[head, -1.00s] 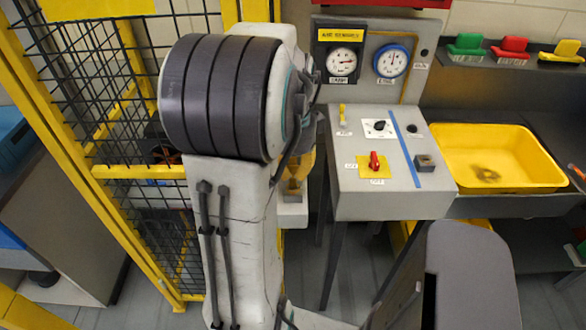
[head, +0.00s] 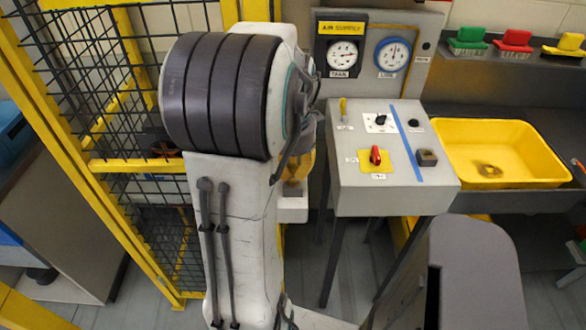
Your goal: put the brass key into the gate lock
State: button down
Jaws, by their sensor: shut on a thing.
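I cannot make out the brass key; my large arm covers the middle left of the head view. My gripper is hidden behind the arm. The yellow-framed mesh gate (head: 125,165) stands at the left, partly behind the arm. A pale grey box (head: 293,209) with an amber, yellowish part (head: 298,172) above it shows just right of the arm. I cannot tell whether this is the gate lock.
A grey control console (head: 385,195) with a red switch (head: 375,155), a small yellow upright piece (head: 343,106) and gauges stands right of the arm. A yellow tray (head: 540,150) lies farther right.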

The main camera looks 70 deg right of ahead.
jog(key=shift+f, duration=0.35)
jog(key=c, duration=1.3)
grip_release()
jog(key=r, duration=1.2)
jog(key=shift+a, duration=0.3)
jog(key=shift+s, duration=0.1)
